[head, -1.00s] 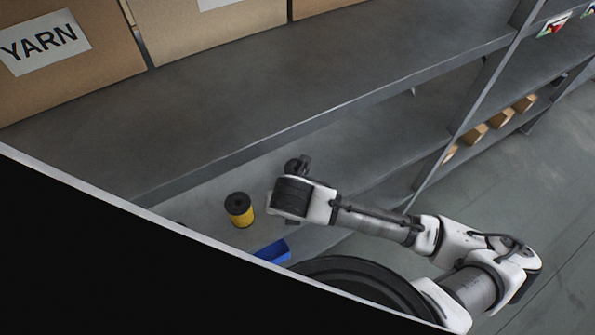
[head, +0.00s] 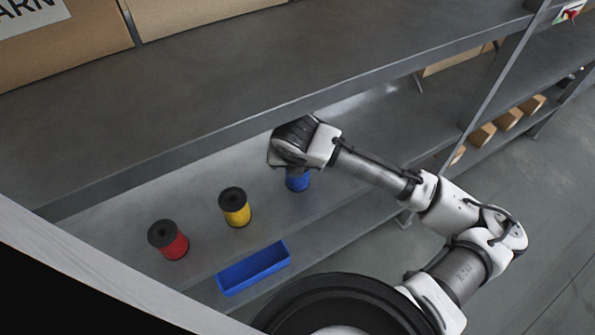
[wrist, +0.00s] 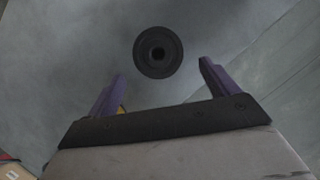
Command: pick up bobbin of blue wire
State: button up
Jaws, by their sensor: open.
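The bobbin of blue wire (head: 298,181) stands on the lower shelf in the head view, partly hidden behind my gripper. In the wrist view a bobbin's round black top (wrist: 158,52) shows from above, with a dark centre hole; its wire is not visible there. My gripper (wrist: 160,80) is open and empty, its two purple fingers apart. The bobbin's top appears beyond the fingertips, roughly centred between them and not held. In the head view my gripper's fingers are hidden behind the wrist.
A yellow bobbin (head: 235,208) and a red bobbin (head: 169,241) stand to the left on the same lower shelf. A blue bin (head: 253,269) lies in front of them. The upper shelf (head: 300,75) overhangs, with cardboard boxes (head: 66,45) at its back.

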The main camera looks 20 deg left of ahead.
jog(key=shift+w+a, duration=0.2)
jog(key=shift+w, duration=0.4)
jog(key=p+x, duration=0.1)
jog(key=x, duration=0.4)
jog(key=shift+f, duration=0.1)
jog(key=c, duration=1.3)
jog(key=shift+a, duration=0.1)
